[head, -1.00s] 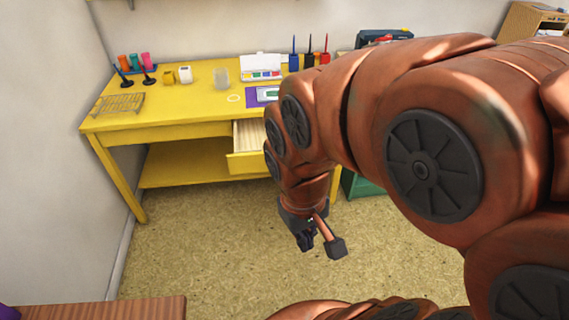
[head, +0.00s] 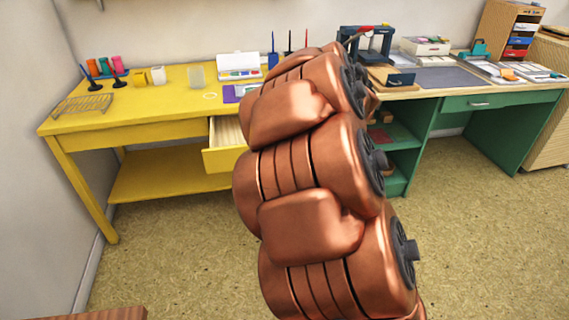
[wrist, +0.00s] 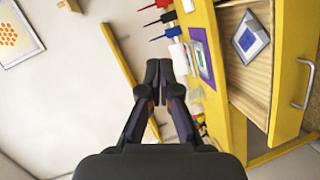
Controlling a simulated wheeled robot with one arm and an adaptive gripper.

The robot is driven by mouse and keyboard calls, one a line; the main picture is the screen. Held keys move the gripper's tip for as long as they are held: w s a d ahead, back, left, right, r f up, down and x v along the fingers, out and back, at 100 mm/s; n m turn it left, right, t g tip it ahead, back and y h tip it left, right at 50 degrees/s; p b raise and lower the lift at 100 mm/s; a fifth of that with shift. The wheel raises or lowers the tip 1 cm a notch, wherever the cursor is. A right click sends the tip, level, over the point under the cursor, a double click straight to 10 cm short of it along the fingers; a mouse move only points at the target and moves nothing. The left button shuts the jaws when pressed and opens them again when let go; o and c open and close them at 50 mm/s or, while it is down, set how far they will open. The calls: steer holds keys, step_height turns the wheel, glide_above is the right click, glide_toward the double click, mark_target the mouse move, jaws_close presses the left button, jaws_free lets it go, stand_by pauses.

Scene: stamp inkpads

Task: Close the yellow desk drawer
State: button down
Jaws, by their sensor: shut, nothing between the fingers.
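The yellow desk (head: 140,108) stands against the back wall at the left of the head view. Its drawer (head: 222,160) is pulled open, and its pale wooden inside shows. My arm hides the drawer's right part in the head view. In the wrist view the open drawer (wrist: 287,75) is at the right, with a metal handle (wrist: 303,84) on its yellow front. A blue and white square item (wrist: 251,37) lies in it. My gripper (wrist: 158,70) is shut and empty, left of the drawer in the wrist view and apart from the handle. The arm hides it in the head view.
Stamps, cups and a paint box (head: 238,66) stand on the desk, with a wire rack (head: 83,104) at its left. A green desk (head: 470,110) with trays and a cabinet stands to the right.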

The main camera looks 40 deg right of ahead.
steer(key=w+f+n+t+y+b, duration=0.4)
steer(key=f+n+y+b, duration=0.3)
steer(key=f, duration=0.7)
steer(key=s+a+f+n+y+b, duration=0.2)
steer(key=a+f+n+y+b, duration=0.15)
steer(key=f, duration=0.25)
steer(key=s+a+f+n+y+b, duration=0.25)
steer(key=f+n+y, duration=0.2)
steer(key=f, duration=0.25)
steer(key=shift+y, duration=0.4)
steer(key=shift+w+d+r+b+x, duration=0.15)
steer(key=shift+d+b+x, duration=0.45)
steer(key=shift+x, duration=1.45)
steer(key=shift+w+d+r+b+x, duration=0.2)
steer(key=shift+b+x, duration=0.6)
steer(key=shift+x, duration=1.2)
steer(key=shift+w+d+f+b+x, duration=0.15)
steer(key=shift+d+b+x, duration=0.5)
steer(key=shift+x, duration=1.4)
steer(key=shift+w+r, duration=0.1)
steer(key=shift+w, duration=0.1)
